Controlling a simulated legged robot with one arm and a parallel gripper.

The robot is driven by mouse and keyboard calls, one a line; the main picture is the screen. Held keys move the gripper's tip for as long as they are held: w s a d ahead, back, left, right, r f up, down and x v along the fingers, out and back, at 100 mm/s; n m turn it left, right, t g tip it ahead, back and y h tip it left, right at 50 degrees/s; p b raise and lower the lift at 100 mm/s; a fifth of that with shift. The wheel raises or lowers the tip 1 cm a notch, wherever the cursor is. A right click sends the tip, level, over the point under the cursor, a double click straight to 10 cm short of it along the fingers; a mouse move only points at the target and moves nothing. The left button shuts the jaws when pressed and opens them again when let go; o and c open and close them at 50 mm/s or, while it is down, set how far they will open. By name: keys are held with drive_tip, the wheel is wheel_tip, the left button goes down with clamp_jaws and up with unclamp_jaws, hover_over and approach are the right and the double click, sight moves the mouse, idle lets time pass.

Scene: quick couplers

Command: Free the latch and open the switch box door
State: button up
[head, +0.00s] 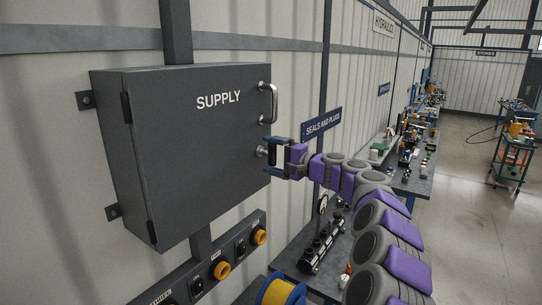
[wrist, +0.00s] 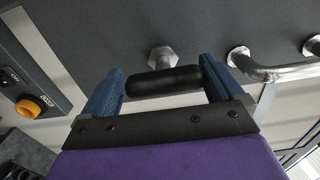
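The grey switch box (head: 200,150) marked SUPPLY hangs on the wall with its door shut, hinges on its left edge. A metal pull handle (head: 268,100) is on the door's upper right; it also shows in the wrist view (wrist: 275,73). Below it is the latch, a black bar (wrist: 165,82) on a metal hub (wrist: 162,58). My gripper (head: 276,155) is at the latch, its blue fingers spread wide at the bar's two ends. The bar lies lengthwise between the fingers in the wrist view (wrist: 160,80). Whether both fingers touch it is unclear.
A panel with yellow knobs (head: 221,270) is below the box. A bench with parts runs along the wall at right. The floor (head: 465,215) right of the benches is mostly clear.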

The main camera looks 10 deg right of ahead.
drive_tip(key=shift+o, duration=0.5)
drive_tip(key=shift+w+d, duration=0.15)
drive_tip(key=shift+s+d+r, duration=0.15)
drive_tip(key=shift+s+d, duration=0.15)
drive_tip(key=shift+s, duration=0.1)
drive_tip(key=b+v, duration=0.2)
drive_tip(key=v, duration=1.4)
drive_tip(key=shift+d, duration=0.3)
drive_tip(key=shift+a, duration=0.1)
